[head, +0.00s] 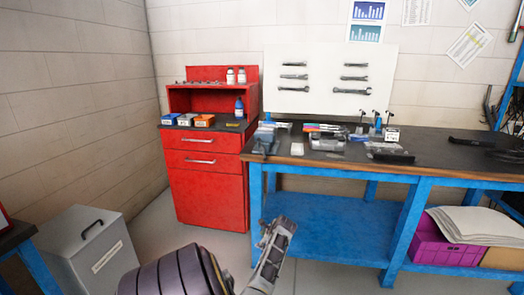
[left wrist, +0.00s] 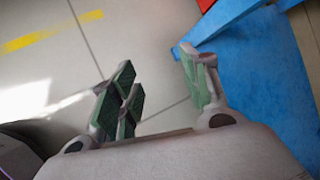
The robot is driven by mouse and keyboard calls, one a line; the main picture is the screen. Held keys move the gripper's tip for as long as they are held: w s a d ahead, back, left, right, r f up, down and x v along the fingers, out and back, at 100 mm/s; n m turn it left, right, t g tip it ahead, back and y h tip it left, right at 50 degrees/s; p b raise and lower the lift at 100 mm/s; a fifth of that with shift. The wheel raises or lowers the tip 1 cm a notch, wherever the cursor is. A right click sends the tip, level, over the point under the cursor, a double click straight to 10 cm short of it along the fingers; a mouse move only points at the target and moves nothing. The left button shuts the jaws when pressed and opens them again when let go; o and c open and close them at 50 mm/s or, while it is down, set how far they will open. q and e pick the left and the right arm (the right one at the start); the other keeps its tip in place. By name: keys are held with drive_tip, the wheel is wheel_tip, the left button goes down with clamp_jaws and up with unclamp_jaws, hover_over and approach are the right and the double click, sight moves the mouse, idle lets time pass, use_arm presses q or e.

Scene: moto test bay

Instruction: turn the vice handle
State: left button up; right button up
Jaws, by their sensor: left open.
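A small blue-grey vice (head: 265,139) appears to sit at the left front corner of the workbench (head: 455,165) in the head view. Its handle is too small to make out. My left gripper (head: 276,230) is in front of the bench's left end, below the top and apart from the vice. In the left wrist view my left gripper (left wrist: 160,78) is open, with green-padded fingers spread and nothing between them. That view shows floor and blue bench frame, no vice. My right gripper is in neither view.
A red cabinet (head: 205,190) stands left of the bench. The bench has a blue lower shelf (head: 325,222) and a purple crate (head: 445,252) below. Tools and boxes crowd the top. A grey bin (head: 85,250) stands at lower left. Floor between bin and bench is clear.

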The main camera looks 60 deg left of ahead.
use_arm(q)
drive_tip(key=s+a+r+n+t+y, duration=0.1)
drive_tip(key=a+r+n+t, duration=0.25)
drive_tip(key=r, duration=0.55)
drive_tip(key=s+a+r+n+t+y, duration=0.1)
drive_tip(key=a+r+n+t, duration=0.3)
drive_tip(key=r, duration=0.5)
wheel_tip(320, 180, up, 19)
drive_tip(key=w+n+t+y, duration=0.2)
drive_tip(key=n+t+y, duration=0.2)
drive_tip(key=n, duration=0.8)
drive_tip(key=shift+a+f+n+t+y, duration=0.15)
drive_tip(key=shift+a+n+t+y, duration=0.2)
drive_tip(key=shift+y, duration=0.05)
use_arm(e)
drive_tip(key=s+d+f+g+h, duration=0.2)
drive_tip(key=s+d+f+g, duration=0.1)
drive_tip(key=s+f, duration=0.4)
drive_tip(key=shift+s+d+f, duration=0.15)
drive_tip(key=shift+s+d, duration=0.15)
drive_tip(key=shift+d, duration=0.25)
use_arm(q)
drive_tip(key=shift+w, duration=0.1)
drive_tip(key=shift+w+a, duration=0.15)
